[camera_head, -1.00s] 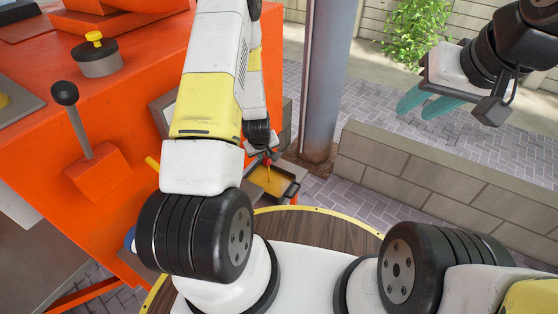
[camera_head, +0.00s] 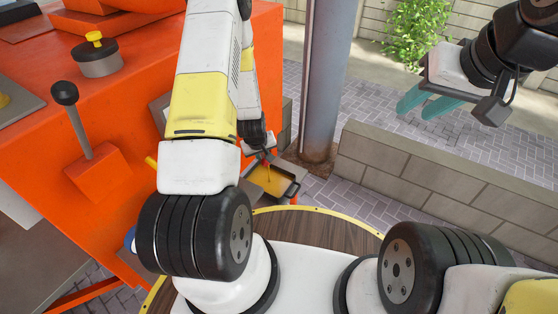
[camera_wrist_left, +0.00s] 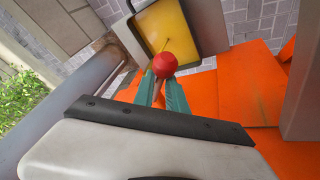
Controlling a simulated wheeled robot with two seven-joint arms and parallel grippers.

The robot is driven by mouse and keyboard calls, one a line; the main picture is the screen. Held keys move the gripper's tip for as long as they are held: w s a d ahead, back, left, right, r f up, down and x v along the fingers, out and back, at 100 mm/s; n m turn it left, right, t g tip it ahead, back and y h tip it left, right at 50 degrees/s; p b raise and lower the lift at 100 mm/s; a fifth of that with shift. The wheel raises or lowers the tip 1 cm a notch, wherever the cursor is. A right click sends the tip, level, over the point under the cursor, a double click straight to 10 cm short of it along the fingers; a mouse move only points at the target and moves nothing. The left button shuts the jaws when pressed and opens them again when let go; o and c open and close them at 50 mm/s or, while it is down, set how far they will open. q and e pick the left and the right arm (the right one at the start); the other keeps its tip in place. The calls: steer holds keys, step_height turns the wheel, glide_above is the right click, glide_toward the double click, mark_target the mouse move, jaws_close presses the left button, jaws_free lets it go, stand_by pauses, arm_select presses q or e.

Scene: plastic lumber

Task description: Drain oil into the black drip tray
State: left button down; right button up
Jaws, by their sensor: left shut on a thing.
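The black drip tray (camera_head: 296,186) sits low beside the orange machine, with yellow oil (camera_head: 268,180) in it. It also shows at the top of the left wrist view (camera_wrist_left: 138,35). A thin stream of oil falls into the tray. My left gripper (camera_wrist_left: 166,88) is shut on a red ball-shaped knob (camera_wrist_left: 165,64), which hides where the stream starts.
The orange machine (camera_head: 120,130) fills the left, with a black-knobbed lever (camera_head: 80,130) and a yellow-topped cap (camera_head: 97,55). A grey metal post (camera_head: 322,80) stands just behind the tray. A low block wall (camera_head: 440,180) runs right of it.

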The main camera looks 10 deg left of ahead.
arm_select(q)
steer(key=shift+s+a+f+m+h, duration=0.15)
steer(key=shift+s+a+m+h, duration=0.15)
steer(key=shift+m, duration=0.2)
steer(key=shift+s+a+f+m+h, duration=0.1)
steer(key=shift+s+a+m, duration=0.05)
steer(key=shift+s+m, duration=0.3)
steer(key=shift+w, duration=0.1)
steer(key=shift+a+m+g+h, duration=0.3)
steer(key=shift+a+m+h, duration=0.3)
steer(key=shift+a+m, duration=0.65)
steer(key=shift+d, duration=0.2)
steer(key=c, duration=1.2)
jaws_free()
steer(key=shift+r, duration=0.1)
